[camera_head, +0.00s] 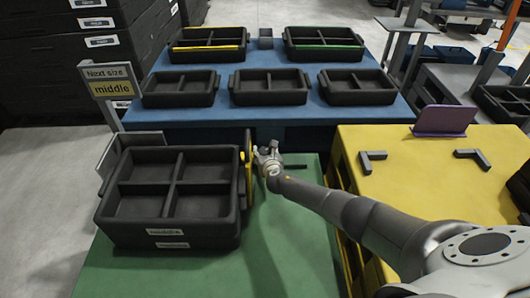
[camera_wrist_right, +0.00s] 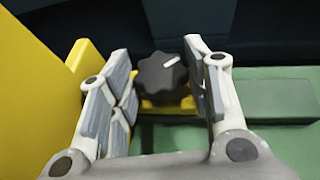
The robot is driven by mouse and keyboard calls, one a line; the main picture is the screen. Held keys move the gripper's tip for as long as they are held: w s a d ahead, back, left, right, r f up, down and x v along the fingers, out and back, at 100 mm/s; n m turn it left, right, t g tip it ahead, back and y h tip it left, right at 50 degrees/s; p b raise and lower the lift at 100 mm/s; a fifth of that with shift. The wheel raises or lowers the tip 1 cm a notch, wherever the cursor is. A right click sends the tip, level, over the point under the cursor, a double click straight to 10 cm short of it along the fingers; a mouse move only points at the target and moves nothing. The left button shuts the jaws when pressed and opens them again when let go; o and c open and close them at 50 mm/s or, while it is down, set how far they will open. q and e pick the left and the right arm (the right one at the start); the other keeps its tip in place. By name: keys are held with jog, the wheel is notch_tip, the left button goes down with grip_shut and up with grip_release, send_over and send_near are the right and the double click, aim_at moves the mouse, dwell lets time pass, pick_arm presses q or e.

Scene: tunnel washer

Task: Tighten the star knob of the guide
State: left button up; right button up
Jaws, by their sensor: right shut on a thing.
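The black star knob (camera_wrist_right: 160,80), with a white mark on it, sits on a yellow bracket in the right wrist view. My right gripper (camera_wrist_right: 157,62) has one finger on each side of the knob and is shut on it. In the head view my right gripper (camera_head: 264,155) is at the right side of the black crate, beside the upright yellow guide (camera_head: 248,168). The guide also shows as a yellow plate (camera_wrist_right: 40,75) at the left of the wrist view. The knob is hidden by the gripper in the head view. My left gripper is not in view.
A black four-compartment crate (camera_head: 118,205) labelled middle stands on the green table (camera_head: 285,255). A sign (camera_head: 110,82) reads "Next size middle". Several black trays stand on the blue table (camera_head: 270,108) behind. A yellow table (camera_head: 440,200) with a purple stand (camera_head: 443,120) is at right.

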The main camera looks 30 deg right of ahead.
dwell(0.4)
jog(key=o, duration=1)
jog(key=shift+a, duration=0.1)
jog(key=shift+s+a, duration=0.1)
jog(key=shift+s, duration=0.05)
jog(key=shift+v, duration=1.15)
jog(key=shift+d+v, duration=0.1)
jog(key=shift+v, duration=1.25)
jog(key=shift+d+v, duration=0.15)
jog(key=shift+v, duration=1.15)
